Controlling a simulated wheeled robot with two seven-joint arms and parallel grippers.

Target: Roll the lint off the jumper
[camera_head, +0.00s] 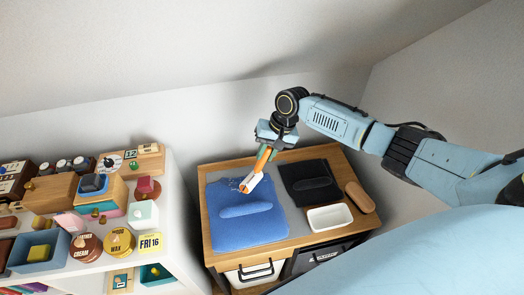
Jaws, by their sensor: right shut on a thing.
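A blue jumper (240,232) lies folded on a grey mat on the wooden cabinet top, with a long raised fold across its middle. Small pale flecks of lint (233,184) show near its upper edge. My right gripper (265,155) is shut on the orange handle of a lint roller (252,183), which points down and left. The roller's white head is over the upper right part of the jumper; I cannot tell whether it touches the cloth. My left gripper is not in view.
A folded black garment (309,184) lies right of the jumper. A white tray (330,218) and a brown oblong item (360,197) sit at the right. A white shelf unit (186,203) crowded with boxes and tins stands at the left. Walls close off the back and right.

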